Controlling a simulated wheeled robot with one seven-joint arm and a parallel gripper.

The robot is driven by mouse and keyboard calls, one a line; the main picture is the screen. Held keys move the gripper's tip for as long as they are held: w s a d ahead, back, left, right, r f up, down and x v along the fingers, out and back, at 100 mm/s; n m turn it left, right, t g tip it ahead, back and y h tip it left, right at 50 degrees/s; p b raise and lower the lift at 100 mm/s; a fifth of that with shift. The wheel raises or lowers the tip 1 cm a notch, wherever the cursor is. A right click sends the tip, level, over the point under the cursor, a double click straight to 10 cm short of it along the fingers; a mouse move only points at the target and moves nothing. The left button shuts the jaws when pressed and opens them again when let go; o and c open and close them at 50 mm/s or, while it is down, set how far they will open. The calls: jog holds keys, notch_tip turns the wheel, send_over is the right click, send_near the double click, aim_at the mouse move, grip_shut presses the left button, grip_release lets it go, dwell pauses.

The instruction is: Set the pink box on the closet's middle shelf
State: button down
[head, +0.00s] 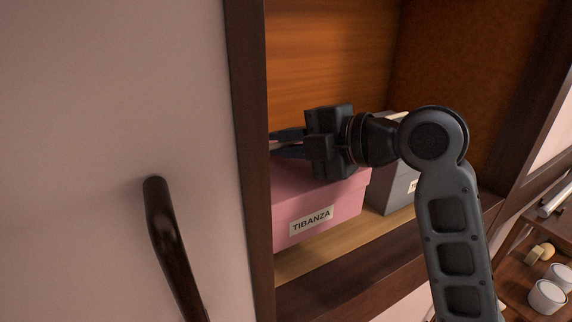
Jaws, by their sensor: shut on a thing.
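The pink box (325,200), with a white label reading TIBANZA, is inside the open closet, at or just above a light wooden shelf (345,240). I cannot tell whether its full weight rests there. My gripper (286,143) reaches in from the right, over the top of the box, with its fingers pointing left. It is shut on the pink box near its top. The fingertips and the box's left end are partly hidden behind the dark closet post (248,150).
A grey box (395,190) stands just right of the pink box, partly behind my arm. A pale door (100,80) with a dark curved handle (168,235) fills the left. Cups (547,296) stand on a lower wooden rack at right.

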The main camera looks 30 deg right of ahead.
aim_at(296, 166)
jog(key=shift+f, duration=2)
jog(key=c, duration=1.1)
grip_release()
jog(key=b+v, duration=0.1)
jog(key=v, duration=1.1)
jog(key=shift+b, duration=0.4)
